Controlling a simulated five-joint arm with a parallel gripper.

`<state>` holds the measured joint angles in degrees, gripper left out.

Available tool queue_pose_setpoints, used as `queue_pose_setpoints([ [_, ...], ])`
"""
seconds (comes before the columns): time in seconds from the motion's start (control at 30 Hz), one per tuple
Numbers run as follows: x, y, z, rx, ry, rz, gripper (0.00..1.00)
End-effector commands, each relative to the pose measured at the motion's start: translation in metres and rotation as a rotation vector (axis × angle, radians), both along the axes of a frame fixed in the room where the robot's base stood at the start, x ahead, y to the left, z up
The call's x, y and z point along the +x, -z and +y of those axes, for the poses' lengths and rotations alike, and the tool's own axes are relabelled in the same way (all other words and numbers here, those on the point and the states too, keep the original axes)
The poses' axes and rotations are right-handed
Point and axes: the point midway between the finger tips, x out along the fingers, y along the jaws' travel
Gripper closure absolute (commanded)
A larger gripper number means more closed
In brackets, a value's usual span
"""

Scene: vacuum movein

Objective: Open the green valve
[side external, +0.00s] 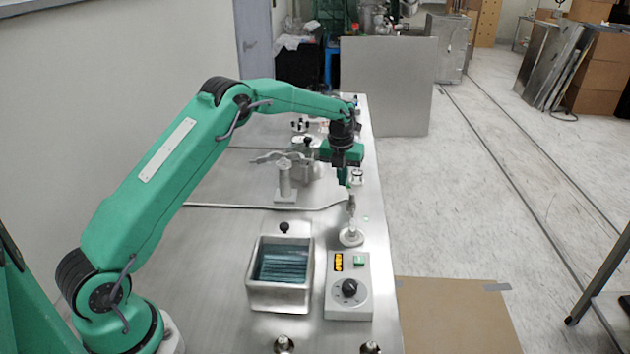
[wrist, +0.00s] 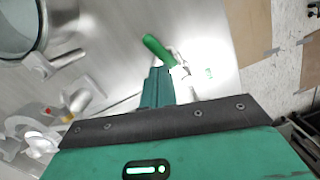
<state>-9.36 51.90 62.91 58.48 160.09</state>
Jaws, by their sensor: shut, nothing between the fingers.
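The green valve handle (wrist: 158,47) shows in the wrist view as a bright green lever on a pale metal fitting, just beyond my fingertips. In the side external view, a slim metal fitting (side external: 351,208) rises from a pale round base near the bench's right edge; its green handle cannot be made out there. My gripper (side external: 344,184) is shut and empty, pointing down just above this fitting. In the wrist view my gripper (wrist: 158,72) has its teal fingers together close to the handle. I cannot tell whether they touch it.
A control box (side external: 348,288) with a black knob and lit display stands in front of the fitting. Left of it is a metal chamber (side external: 280,274) with a window. A metal post (side external: 286,180) and other fittings stand farther back. The floor lies beyond the bench's right edge.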

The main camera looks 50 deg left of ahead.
Motion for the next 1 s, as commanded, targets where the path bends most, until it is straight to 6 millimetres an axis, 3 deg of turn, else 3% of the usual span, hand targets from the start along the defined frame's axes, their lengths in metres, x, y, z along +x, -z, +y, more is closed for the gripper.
queue_pose_setpoints([
  [0.33, -0.024, -0.022, 0.015, 0.004, -0.004, -0.007, 1.0],
  [0.7, -0.03, -0.087, 0.019, 0.006, -0.003, -0.01, 1.0],
  [1.0, -0.033, -0.117, 0.021, 0.006, -0.003, -0.008, 1.0],
])
